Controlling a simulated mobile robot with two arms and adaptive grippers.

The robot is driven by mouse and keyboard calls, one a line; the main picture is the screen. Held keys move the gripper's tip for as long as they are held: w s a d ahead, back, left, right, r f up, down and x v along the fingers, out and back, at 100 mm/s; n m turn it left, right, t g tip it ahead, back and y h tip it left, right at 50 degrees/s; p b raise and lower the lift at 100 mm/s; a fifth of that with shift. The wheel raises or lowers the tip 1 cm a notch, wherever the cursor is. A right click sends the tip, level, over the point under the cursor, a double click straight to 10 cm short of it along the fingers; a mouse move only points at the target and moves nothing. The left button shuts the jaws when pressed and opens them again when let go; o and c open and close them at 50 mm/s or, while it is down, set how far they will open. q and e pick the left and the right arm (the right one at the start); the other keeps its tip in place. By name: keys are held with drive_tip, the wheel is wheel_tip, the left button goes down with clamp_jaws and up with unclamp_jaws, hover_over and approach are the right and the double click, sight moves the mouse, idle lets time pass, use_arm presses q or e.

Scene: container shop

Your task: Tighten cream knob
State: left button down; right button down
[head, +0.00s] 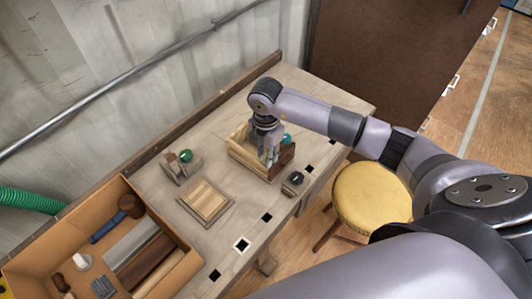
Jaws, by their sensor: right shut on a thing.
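My right gripper (270,160) points down into an open light-wood box (244,158) on the workbench. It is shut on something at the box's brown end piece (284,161). The fingers hide what they hold, so I cannot make out a cream knob there. A teal knob (287,139) shows just beside the gripper. A dark knob (297,177) sits on a small block outside the box, near the bench's front edge. A pale, cream-coloured knob-like piece (82,261) lies in the tray at the left. My left gripper is not in view.
An orange-brown tray (131,199) with tools and bars fills the left. A yellow-topped stool (371,194) stands close at the bench's front.

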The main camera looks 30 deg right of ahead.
drive_tip(key=shift+r, duration=0.1)
idle(0.5)
drive_tip(key=c, duration=1.3)
unclamp_jaws()
wheel_tip(320, 180, up, 12)
drive_tip(key=shift+f, duration=0.1)
